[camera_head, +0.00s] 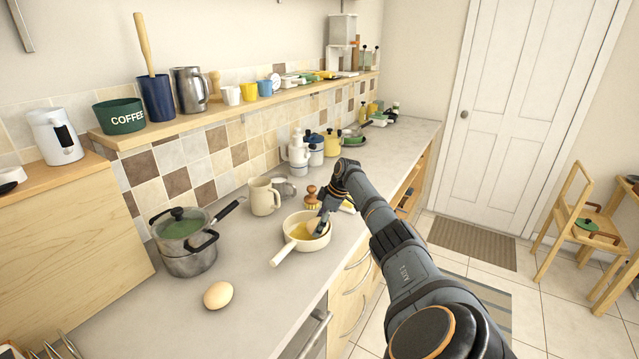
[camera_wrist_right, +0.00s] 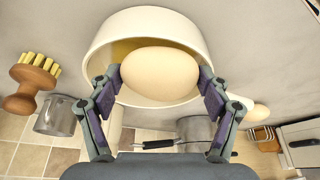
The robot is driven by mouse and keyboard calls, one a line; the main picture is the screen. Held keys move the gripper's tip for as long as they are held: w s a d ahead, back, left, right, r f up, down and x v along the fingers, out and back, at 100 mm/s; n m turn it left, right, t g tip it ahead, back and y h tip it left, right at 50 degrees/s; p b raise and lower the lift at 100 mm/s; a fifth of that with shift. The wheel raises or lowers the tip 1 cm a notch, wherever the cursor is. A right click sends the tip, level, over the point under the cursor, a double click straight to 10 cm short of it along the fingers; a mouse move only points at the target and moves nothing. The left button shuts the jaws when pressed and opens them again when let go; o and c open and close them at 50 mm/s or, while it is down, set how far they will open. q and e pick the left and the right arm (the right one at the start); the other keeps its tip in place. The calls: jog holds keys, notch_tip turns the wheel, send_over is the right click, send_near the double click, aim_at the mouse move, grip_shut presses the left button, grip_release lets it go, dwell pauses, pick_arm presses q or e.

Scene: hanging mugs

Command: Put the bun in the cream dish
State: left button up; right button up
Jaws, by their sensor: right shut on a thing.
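The cream dish (camera_head: 290,245), a round pan with a handle, stands on the counter with a yellowish inside. My right gripper (camera_head: 322,214) reaches down over its right side. It is shut on a pale, egg-shaped bun (camera_head: 316,227). In the right wrist view the bun (camera_wrist_right: 160,74) sits between both fingers (camera_wrist_right: 160,84), inside the outline of the dish opening (camera_wrist_right: 160,20). I cannot tell whether it touches the dish's bottom. My left gripper is not in view.
A similar pale, egg-shaped thing (camera_head: 218,295) lies on the counter at the front. A lidded pot (camera_head: 185,240) stands left of the dish. A cream mug (camera_head: 263,197) and a wooden brush (camera_head: 311,198) stand behind it. The front counter (camera_head: 150,315) has free room.

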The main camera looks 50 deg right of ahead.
jog(key=o, duration=1.1)
jog(key=shift+r, duration=0.15)
jog(key=v, duration=1.1)
jog(key=shift+s+d+r, duration=0.1)
jog(key=shift+s+r, duration=0.1)
jog(key=shift+r, duration=0.15)
